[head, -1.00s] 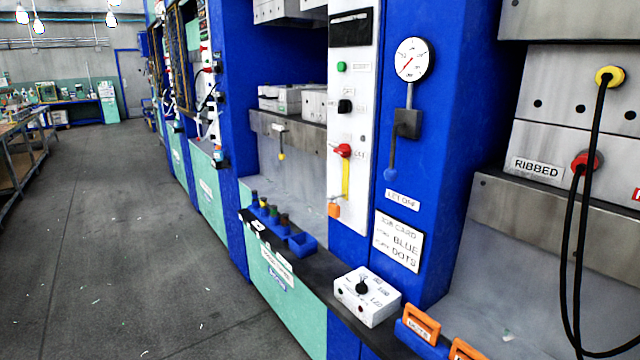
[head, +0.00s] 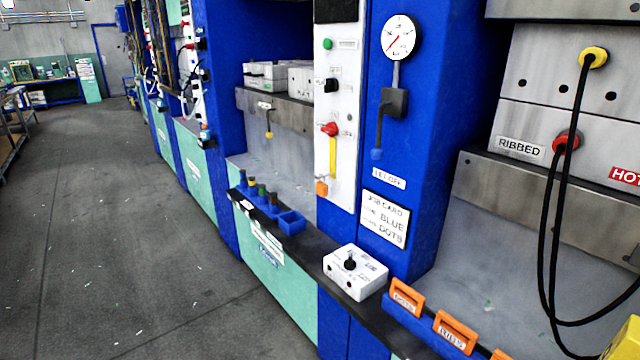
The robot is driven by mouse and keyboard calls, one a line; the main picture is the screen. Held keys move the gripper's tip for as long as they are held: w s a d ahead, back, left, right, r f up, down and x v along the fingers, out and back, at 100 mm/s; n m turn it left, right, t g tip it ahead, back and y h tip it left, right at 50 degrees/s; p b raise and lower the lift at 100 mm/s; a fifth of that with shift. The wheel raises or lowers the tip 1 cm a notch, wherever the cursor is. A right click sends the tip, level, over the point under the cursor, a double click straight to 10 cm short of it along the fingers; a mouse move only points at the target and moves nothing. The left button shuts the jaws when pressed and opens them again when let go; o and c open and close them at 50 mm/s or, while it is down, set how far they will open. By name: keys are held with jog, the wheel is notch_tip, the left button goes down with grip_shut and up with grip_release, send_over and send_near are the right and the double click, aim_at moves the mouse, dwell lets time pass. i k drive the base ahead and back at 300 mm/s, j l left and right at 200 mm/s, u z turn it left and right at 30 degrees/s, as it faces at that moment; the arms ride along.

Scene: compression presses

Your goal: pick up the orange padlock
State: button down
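The orange padlock (head: 321,188) is small and hangs low on the white control panel (head: 338,110) of the blue press, in the middle of the head view. It is just below and left of a yellow strip (head: 333,157), which hangs under a red knob (head: 330,129). I cannot tell exactly how the padlock is attached. My gripper is not in the head view.
A black ledge (head: 309,262) runs along the presses, bearing a blue holder (head: 291,222), a white switch box (head: 355,272) and orange-handled pieces (head: 407,296). A gauge (head: 398,38) and lever are right of the panel. Black cables (head: 553,220) hang at right. Grey floor is clear at left.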

aim_at(321, 187)
jog(key=i+j+z, duration=0.1)
jog(key=z, duration=0.65)
jog(key=i+j+z, duration=0.1)
jog(key=j+z, duration=0.35)
jog(key=j, duration=0.45)
jog(key=j+z, duration=0.4)
jog(key=j, duration=0.45)
